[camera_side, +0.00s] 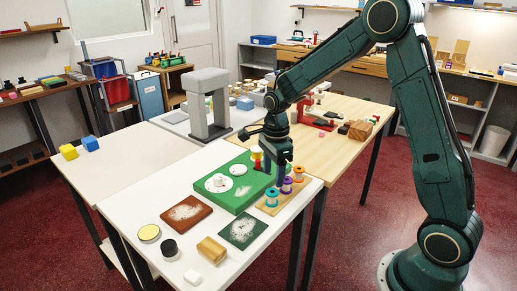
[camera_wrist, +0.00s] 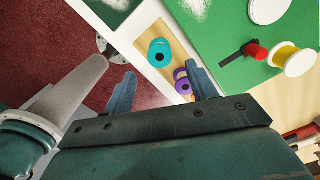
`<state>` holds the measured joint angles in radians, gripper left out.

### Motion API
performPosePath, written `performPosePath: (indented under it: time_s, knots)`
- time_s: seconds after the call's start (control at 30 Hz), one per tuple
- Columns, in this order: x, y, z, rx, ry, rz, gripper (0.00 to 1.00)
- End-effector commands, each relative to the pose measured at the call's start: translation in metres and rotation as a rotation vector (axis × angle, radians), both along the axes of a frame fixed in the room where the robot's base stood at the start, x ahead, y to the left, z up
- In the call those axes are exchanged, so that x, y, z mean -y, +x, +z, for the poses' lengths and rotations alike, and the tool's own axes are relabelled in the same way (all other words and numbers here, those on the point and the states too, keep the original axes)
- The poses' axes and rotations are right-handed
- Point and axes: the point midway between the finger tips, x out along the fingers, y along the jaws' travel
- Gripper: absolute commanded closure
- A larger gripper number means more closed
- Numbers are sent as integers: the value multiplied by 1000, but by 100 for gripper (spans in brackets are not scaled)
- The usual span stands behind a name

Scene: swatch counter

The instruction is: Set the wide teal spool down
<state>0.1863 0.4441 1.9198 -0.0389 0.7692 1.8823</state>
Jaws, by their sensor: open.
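The teal spool (camera_side: 272,197) stands upright at the near end of a wooden strip (camera_side: 264,208) at the right edge of the white table. In the wrist view the teal spool (camera_wrist: 160,52) shows from above, just beyond and between my fingertips. My gripper (camera_side: 277,180) is open and points down above the strip. In the wrist view its two fingers (camera_wrist: 162,76) are spread with nothing gripped. Whether a finger touches the spool cannot be told.
A purple spool (camera_side: 287,186) and an orange-topped spool (camera_side: 298,173) stand beside it on the strip. A green board (camera_side: 240,199) with white discs lies to the left; a yellow spool (camera_wrist: 294,60) and a red piece (camera_wrist: 256,50) are over there.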

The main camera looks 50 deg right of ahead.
Motion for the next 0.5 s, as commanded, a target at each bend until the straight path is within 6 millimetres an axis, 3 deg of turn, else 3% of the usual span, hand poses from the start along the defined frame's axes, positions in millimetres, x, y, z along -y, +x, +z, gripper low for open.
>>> performPosePath:
  time_s: [0.2,0.5]
  knots:
    - [1,0,30,3,0,0,43]
    - [1,-1,44,-1,0,0,43]
